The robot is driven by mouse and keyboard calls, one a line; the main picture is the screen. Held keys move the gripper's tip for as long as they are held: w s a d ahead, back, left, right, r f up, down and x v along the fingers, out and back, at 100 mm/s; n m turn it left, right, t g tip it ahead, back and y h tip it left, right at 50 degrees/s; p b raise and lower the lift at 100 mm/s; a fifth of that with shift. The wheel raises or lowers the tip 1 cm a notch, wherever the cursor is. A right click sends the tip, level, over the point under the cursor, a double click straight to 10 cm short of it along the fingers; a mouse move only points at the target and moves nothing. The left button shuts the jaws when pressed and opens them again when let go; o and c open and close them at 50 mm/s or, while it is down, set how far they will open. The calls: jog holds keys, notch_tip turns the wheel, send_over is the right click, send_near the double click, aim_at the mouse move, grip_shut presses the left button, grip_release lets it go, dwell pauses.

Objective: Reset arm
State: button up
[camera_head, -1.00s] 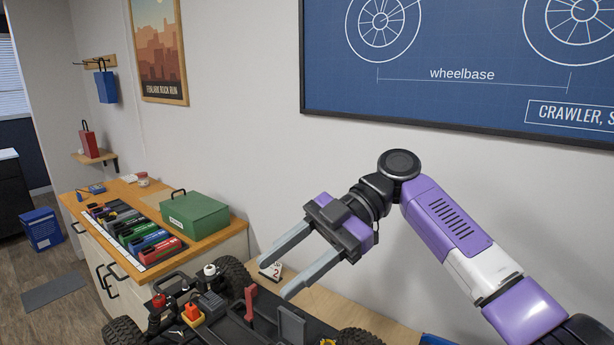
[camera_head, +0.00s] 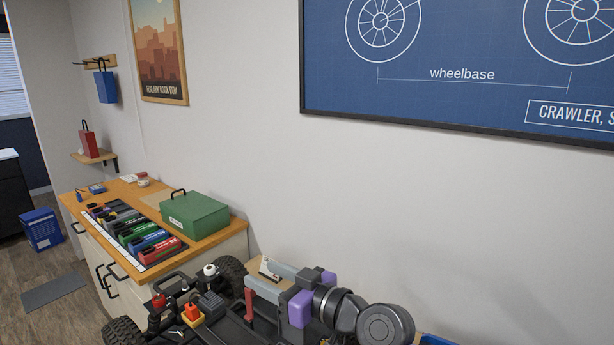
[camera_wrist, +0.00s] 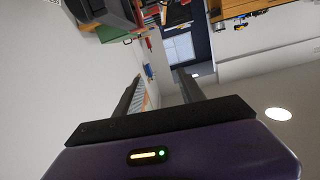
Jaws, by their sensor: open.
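My gripper (camera_head: 256,273) is low in front of the wall, above the rear part of the crawler chassis (camera_head: 235,330) in the head view. Its two grey fingers point left, apart, with nothing visible held between them. My purple and black wrist hides part of the chassis behind it. In the wrist view the two dark fingers of my gripper (camera_wrist: 160,84) also stand apart with an empty gap. That view is turned over, with a ceiling light at lower right.
A green box (camera_head: 195,214) and a row of coloured packs (camera_head: 137,236) sit on the wooden cabinet (camera_head: 228,232) at left. A blue bin (camera_head: 41,230) stands on the floor. The wall above my arm is clear below the blue wheelbase poster (camera_head: 450,75).

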jog(key=s+d+f+m+t, duration=0.1)
jog(key=s+d+f+m+t+h, duration=0.1)
jog(key=d+m, duration=0.1)
jog(key=d+f+m+t+h, duration=0.1)
jog(key=t, duration=0.1)
jog(key=shift+s+d+f+m, duration=0.3)
jog(key=shift+s+d+m, duration=0.05)
jog(key=shift+s+m, duration=0.05)
jog(key=s+d+f+m+t+h, duration=0.2)
jog(key=s+d+f+m+h, duration=0.15)
jog(key=s+d, duration=0.4)
jog(key=s+d+f+m+t+h, duration=0.25)
jog(key=s+d+m+h, duration=0.2)
jog(key=s+d, duration=0.35)
jog(key=s+d+f+n+g+h, duration=0.1)
jog(key=s+d+g, duration=0.1)
jog(key=s, duration=1.3)
jog(key=s+d+f+n+g+h, duration=0.1)
jog(key=s+d, duration=0.4)
jog(key=s, duration=1.1)
jog(key=shift+d+f+n+g+h, duration=0.2)
jog(key=shift+f+n+g+h, duration=0.25)
jog(key=shift+h, duration=0.25)
